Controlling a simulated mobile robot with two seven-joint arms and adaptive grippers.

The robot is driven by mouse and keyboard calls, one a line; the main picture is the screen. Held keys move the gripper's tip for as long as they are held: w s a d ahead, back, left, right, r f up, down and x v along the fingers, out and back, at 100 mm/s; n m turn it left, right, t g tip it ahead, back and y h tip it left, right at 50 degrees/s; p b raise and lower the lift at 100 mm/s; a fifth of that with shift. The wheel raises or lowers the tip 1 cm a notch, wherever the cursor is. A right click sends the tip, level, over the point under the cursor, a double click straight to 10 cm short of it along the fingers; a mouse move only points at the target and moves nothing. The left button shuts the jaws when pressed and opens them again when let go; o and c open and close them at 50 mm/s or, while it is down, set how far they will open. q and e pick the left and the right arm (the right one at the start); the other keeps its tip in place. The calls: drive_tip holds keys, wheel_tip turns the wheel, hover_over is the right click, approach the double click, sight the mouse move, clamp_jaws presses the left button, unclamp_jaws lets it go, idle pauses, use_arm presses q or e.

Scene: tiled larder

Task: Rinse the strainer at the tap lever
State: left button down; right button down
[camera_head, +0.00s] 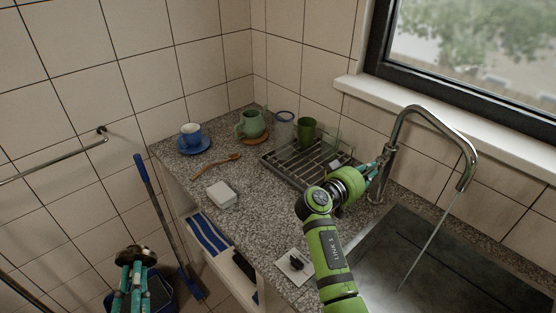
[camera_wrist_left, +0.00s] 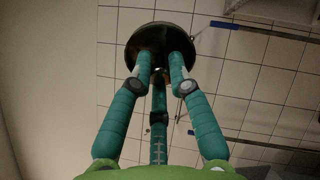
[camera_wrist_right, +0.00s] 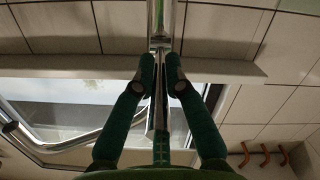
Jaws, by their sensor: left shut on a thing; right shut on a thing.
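My left gripper (camera_head: 135,268) is shut on the strainer (camera_head: 137,252), a dark round piece with a metallic rim, held low at the left, away from the sink. It also shows at the fingertips in the left wrist view (camera_wrist_left: 150,36). My right gripper (camera_head: 374,172) is shut on the tap lever (camera_wrist_right: 159,42), a slim metal part that my fingers partly hide. The chrome tap (camera_head: 402,130) arches over the sink (camera_head: 440,260). A thin stream of water (camera_head: 430,240) falls from its spout into the basin.
A dish rack (camera_head: 280,168) with a green cup (camera_head: 306,131) and glasses stands behind my right arm. A blue-handled mop (camera_head: 158,210) leans at the left.

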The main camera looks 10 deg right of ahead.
drive_tip(key=shift+d, duration=0.1)
drive_tip(key=c, duration=1.3)
unclamp_jaws()
drive_tip(key=shift+w, duration=0.1)
wheel_tip(320, 180, up, 10)
drive_tip(key=shift+f, duration=0.1)
